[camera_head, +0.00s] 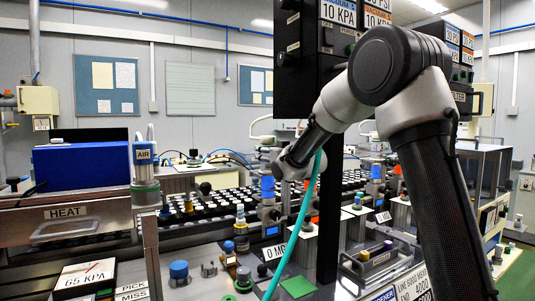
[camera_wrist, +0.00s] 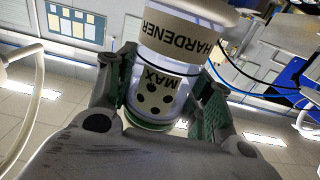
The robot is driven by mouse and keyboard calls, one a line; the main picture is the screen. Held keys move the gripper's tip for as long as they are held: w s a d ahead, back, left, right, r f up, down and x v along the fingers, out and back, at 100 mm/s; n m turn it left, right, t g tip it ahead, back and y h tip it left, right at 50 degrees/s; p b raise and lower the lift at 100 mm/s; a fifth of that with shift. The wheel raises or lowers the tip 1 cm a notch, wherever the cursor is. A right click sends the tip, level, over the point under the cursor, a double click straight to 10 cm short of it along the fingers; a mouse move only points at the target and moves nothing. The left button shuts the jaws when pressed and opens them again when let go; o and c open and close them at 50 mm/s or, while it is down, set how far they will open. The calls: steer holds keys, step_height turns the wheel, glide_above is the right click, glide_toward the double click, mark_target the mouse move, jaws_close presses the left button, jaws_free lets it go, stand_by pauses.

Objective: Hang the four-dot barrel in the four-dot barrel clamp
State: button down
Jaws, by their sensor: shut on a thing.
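In the wrist view, the four-dot barrel (camera_wrist: 158,84) is a clear, wide cylinder with a cream band reading HARDENER, black dots, the word MAX and a green ring at its near end. The lettering is upside down in this view. My gripper (camera_wrist: 170,62) has green-padded fingers on both sides of the barrel and is shut on it. In the head view my arm reaches to the middle, and the gripper and barrel cannot be made out behind the wrist. I cannot tell which fixture is the four-dot barrel clamp.
A black column (camera_head: 330,210) stands close to my wrist. A teal hose (camera_head: 305,220) hangs beside it. The bench holds a blue box (camera_head: 82,165), a HEAT unit (camera_head: 70,221), an AIR post (camera_head: 145,170), racks of dark parts (camera_head: 215,200) and a green pad (camera_head: 298,287).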

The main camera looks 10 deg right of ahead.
steer(key=shift+f, duration=0.2)
steer(key=c, duration=0.5)
jaws_free()
steer(key=shift+c, duration=0.2)
steer(key=shift+f, duration=0.1)
